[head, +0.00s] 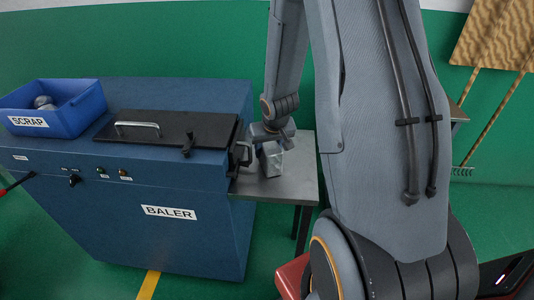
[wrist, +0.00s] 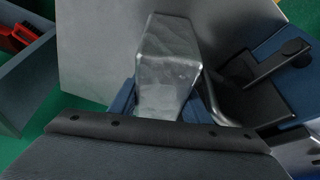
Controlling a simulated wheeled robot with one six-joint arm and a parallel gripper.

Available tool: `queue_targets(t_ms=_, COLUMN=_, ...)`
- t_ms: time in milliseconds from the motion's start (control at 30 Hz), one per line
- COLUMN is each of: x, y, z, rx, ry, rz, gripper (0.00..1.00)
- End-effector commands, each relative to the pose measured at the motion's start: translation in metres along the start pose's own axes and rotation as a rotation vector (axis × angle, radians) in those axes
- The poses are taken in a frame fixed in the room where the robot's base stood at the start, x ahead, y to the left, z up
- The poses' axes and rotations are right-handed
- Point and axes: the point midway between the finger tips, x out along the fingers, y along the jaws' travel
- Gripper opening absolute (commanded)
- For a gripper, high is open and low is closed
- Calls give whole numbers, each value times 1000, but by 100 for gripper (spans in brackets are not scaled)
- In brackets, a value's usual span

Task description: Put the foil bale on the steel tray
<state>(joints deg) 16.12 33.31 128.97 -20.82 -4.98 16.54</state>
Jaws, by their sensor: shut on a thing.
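The foil bale (head: 271,163) is a small silvery block in the head view, and it fills the upper middle of the wrist view (wrist: 168,65). My gripper (head: 268,143) is shut on it, with blue fingers (wrist: 158,104) on both sides of its near end in the wrist view. The bale is over a flat grey metal surface (head: 297,180) on dark legs, right of the baler; I cannot tell whether it touches this surface. This surface looks like the steel tray or a side table, and no separate tray is clear.
The blue baler (head: 185,240) stands left, its black lid (head: 170,127) shut. A black handle (head: 240,158) sits close left of the bale. A blue scrap bin (head: 75,115) rests on the baler. In the wrist view, a grey box (wrist: 30,85) with something red is at left.

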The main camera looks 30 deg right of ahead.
Motion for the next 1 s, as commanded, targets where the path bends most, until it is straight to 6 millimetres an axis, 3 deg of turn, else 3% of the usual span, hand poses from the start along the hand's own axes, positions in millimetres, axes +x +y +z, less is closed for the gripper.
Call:
queue_targets(t_ms=400, x=4, y=0, z=1, rx=-1, ry=2, rz=0, gripper=12)
queue_targets(t_ms=433, x=4, y=0, z=2, rx=-1, ry=1, rz=0, gripper=45)
queue_targets(t_ms=533, x=4, y=0, z=1, rx=-1, ry=1, rz=0, gripper=61)
queue_targets(t_ms=867, x=2, y=0, z=1, rx=-1, ry=1, rz=0, gripper=62)
queue_targets(t_ms=1000, x=-9, y=0, z=-1, rx=-1, ry=2, rz=0, gripper=62)
